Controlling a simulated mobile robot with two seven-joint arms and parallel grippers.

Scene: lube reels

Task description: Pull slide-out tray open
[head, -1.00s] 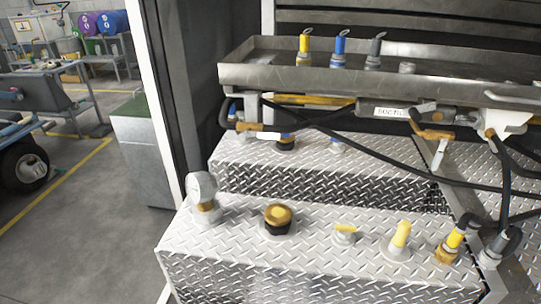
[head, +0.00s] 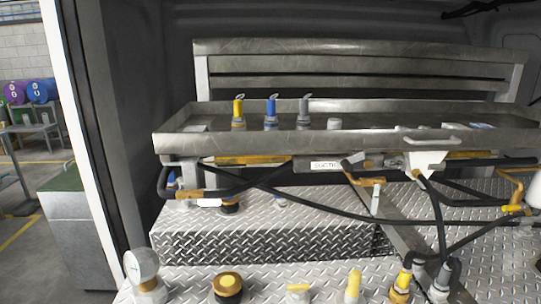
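The slide-out tray (head: 230,145) is a long, shallow grey metal tray across the middle of the head view. A metal bar handle (head: 432,141) sits on its front wall, right of centre. A yellow-topped fitting (head: 238,113), a blue-topped fitting (head: 271,113) and a grey-topped fitting (head: 305,112) stand upright in it. Whether the tray is slid out at all, I cannot tell. Neither of my grippers is in view.
Black hoses (head: 300,200) and yellow-handled valves hang below the tray. Diamond-plate steps (head: 270,245) carry a round gauge (head: 141,266) and several capped fittings in front. A white door post (head: 84,150) and a green-topped cabinet (head: 70,235) stand at left.

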